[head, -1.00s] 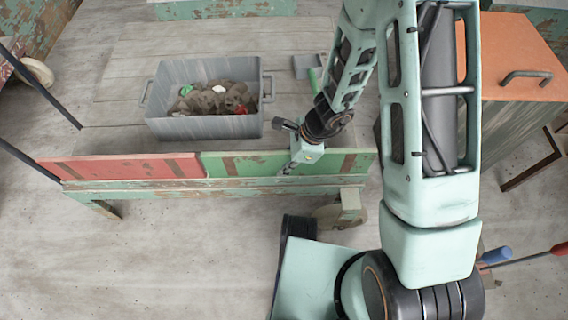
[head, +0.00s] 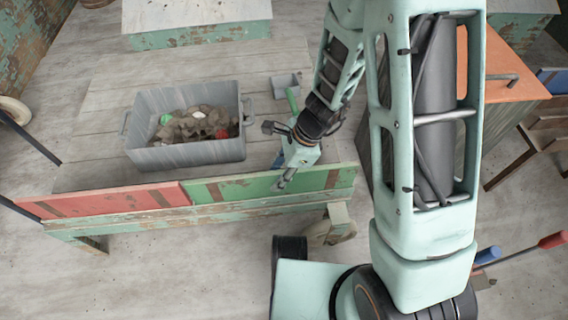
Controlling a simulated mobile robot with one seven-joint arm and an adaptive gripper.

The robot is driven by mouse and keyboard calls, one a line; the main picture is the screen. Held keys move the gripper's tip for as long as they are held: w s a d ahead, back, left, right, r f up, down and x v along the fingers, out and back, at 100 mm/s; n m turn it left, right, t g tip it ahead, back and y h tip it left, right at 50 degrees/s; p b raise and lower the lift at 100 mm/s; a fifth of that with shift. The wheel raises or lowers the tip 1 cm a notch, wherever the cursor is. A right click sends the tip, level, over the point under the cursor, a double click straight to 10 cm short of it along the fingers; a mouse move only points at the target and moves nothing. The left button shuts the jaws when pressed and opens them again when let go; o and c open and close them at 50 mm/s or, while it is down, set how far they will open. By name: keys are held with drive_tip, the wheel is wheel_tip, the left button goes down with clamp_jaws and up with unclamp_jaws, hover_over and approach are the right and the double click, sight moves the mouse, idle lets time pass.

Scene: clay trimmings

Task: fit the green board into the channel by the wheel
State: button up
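The green board (head: 230,189), with a rusty brown band near each end, stands on edge along the cart's near side, in line with the red board (head: 95,202). Its lower edge meets the worn teal rail (head: 210,213); the channel's inside is hidden, so I cannot tell how deep it sits. The wheel (head: 332,230) is below the rail near the board's right end. My gripper (head: 285,181) is at the board's top edge, right of its middle, with its fingers overlapping the board's face. The fingers are too small to tell whether they hold the board.
A grey tote (head: 190,154) of clay trimmings stands on the plank deck (head: 95,115). A small grey box (head: 286,85) with a green handle lies behind my gripper. An orange-topped cabinet (head: 512,72) stands right. Long-handled tools (head: 520,250) stick out at lower right. Open floor lies at front left.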

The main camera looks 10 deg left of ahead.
drive_tip(key=shift+v, duration=2.75)
